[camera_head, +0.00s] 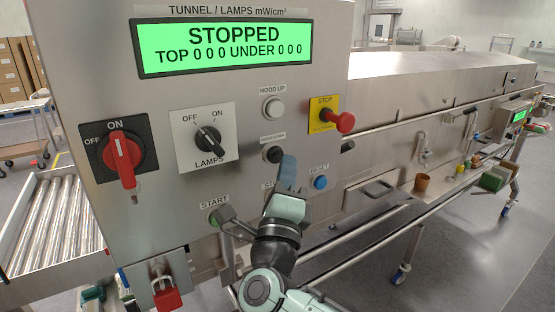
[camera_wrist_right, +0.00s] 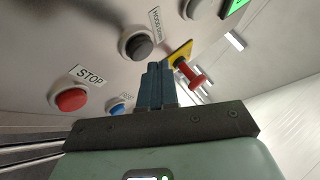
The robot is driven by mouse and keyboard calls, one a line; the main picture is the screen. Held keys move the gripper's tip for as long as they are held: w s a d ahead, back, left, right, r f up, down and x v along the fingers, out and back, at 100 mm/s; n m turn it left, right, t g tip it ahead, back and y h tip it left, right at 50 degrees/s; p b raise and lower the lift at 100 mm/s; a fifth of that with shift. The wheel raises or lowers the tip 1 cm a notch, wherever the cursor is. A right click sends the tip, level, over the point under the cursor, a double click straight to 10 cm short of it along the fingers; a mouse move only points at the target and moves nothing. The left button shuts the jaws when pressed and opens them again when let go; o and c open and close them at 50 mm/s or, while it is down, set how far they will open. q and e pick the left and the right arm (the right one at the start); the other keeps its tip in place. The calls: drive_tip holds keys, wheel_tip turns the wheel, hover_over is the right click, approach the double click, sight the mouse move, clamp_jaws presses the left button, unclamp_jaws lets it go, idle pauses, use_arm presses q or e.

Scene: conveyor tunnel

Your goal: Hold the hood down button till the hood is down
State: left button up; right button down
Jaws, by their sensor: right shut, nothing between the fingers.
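The black hood down button (camera_head: 272,154) sits on the steel panel below the white hood up button (camera_head: 273,107). In the right wrist view the black button (camera_wrist_right: 137,45) is just ahead of the fingertips. My right gripper (camera_head: 288,162) is shut and empty, its blue fingers pointing at the panel beside the button. In the right wrist view the fingertips (camera_wrist_right: 155,66) are just off the button's rim; I cannot tell whether they touch it. The long steel hood (camera_head: 440,88) runs over the tunnel at right; I cannot tell whether it is fully down. My left gripper is not in view.
The green display (camera_head: 224,45) reads STOPPED. A red stop knob (camera_head: 344,122) on a yellow plate juts out at right. The blue reset button (camera_head: 320,182) and the red stop button (camera_wrist_right: 71,99) are close by. A red switch (camera_head: 124,160) and the lamps knob (camera_head: 208,140) are at left.

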drive_tip(key=shift+s+d+b, duration=0.75)
drive_tip(key=shift+s+b, duration=0.2)
drive_tip(key=shift+s, duration=0.05)
drive_tip(key=shift+s+d+b, duration=0.75)
drive_tip(key=shift+s+b, duration=0.15)
drive_tip(key=shift+s, duration=0.1)
